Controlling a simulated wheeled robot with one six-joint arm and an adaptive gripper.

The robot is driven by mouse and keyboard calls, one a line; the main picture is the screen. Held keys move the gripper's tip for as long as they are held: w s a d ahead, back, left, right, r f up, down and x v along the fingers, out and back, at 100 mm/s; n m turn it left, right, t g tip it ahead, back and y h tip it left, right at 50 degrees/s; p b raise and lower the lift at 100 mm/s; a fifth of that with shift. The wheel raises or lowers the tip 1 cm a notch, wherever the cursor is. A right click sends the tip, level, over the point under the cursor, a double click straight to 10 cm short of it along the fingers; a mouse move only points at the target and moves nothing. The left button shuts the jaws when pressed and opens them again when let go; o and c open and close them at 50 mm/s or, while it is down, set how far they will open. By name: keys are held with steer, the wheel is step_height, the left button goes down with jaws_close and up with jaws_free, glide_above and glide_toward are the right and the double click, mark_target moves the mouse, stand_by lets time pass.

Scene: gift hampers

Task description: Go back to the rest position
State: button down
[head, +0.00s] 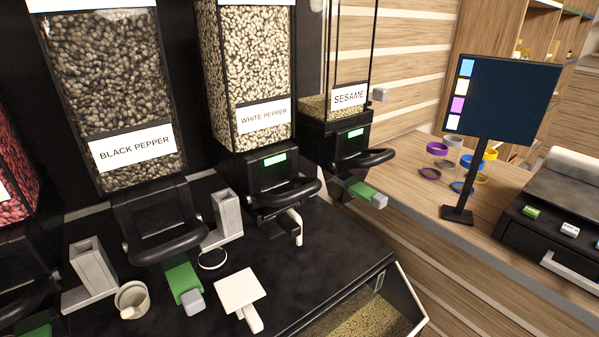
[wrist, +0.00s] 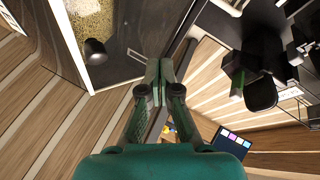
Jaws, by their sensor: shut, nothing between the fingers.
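My gripper (wrist: 159,72) is green and shows in the wrist view. Its two fingers are together, with nothing between them. It is apart from the things around it. I cannot make out my gripper in the head view.
Dispensers of black pepper (head: 120,85), white pepper (head: 246,75) and sesame (head: 335,108) stand over a black counter (head: 335,245). A screen on a stand (head: 505,100), which also shows in the wrist view (wrist: 229,142), rises from the wooden counter (head: 415,180). A white scoop (head: 238,292) lies in front.

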steer(key=s+d+f+n+h, duration=0.1)
steer(key=s+f+n+h, duration=0.1)
steer(key=s, duration=0.7)
steer(key=s+r+n, duration=0.4)
steer(key=s, duration=0.7)
steer(key=s+r+n+h, duration=0.1)
steer(key=s+r+n, duration=0.2)
steer(key=s, duration=0.8)
steer(key=shift+s+d+r+n, duration=0.15)
steer(key=shift+d+r+n, duration=0.15)
steer(key=shift+r+n, duration=0.15)
